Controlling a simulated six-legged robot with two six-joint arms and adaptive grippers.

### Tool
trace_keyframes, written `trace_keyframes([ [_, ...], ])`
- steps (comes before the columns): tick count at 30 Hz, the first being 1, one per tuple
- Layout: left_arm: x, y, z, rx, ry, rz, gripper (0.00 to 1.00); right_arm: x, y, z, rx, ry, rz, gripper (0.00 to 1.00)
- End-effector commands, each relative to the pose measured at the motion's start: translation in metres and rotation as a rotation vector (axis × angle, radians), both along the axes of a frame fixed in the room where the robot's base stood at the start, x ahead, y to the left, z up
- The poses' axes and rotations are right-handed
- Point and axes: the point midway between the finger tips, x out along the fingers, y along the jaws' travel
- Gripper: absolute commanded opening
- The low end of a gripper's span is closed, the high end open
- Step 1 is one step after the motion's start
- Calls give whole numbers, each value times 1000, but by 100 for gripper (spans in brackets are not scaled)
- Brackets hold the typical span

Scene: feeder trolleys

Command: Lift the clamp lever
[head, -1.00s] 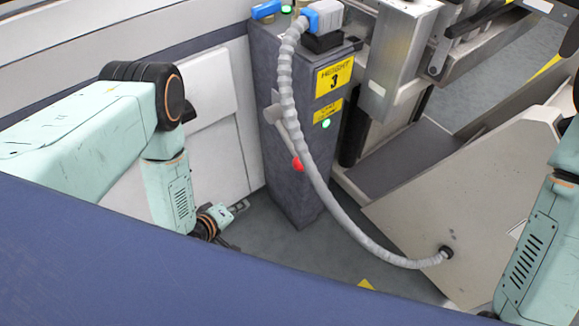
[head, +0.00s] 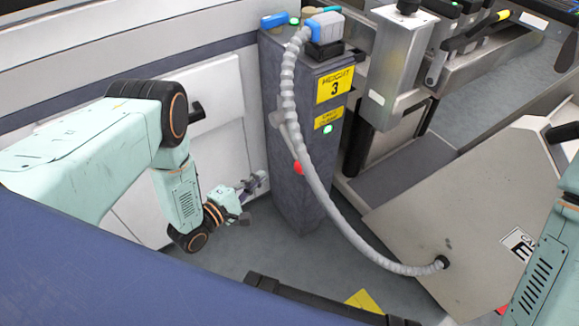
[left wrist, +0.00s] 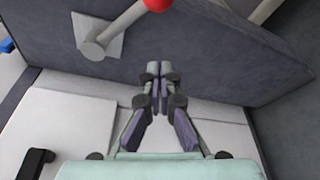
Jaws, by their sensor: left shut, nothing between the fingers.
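The clamp lever (head: 290,137) is a grey bar with a red knob (head: 298,167) on the side of the dark grey post (head: 300,205). It slants down to the right, and the ribbed hose crosses in front of part of it. In the left wrist view the lever (left wrist: 118,29) and its red knob (left wrist: 157,4) show at the top, cut off by the edge. My left gripper (head: 262,180) is shut and empty, lower than the knob and left of the post. It also shows in the left wrist view (left wrist: 159,68), apart from the lever. My right gripper is out of view.
The grey ribbed hose (head: 318,180) runs from a plug (head: 324,27) on the post to a beige panel (head: 440,210). A white cabinet (head: 215,110) with a black handle stands behind my left arm. Grey floor is open below the gripper.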

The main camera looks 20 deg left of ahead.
Motion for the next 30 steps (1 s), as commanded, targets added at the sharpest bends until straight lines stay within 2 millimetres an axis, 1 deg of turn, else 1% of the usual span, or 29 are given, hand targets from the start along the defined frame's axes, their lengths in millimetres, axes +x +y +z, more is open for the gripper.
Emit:
trace_keyframes([
  [10,-1,-1,0,-7,4,2,0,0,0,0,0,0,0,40],
  [14,6,-4,-2,-6,1,2,0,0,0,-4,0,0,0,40],
  [17,18,-10,-4,-5,1,1,0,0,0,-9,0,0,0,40],
  [24,58,-27,-10,-5,1,1,0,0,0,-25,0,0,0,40],
  [30,89,-39,-13,-5,0,1,0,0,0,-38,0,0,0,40],
])
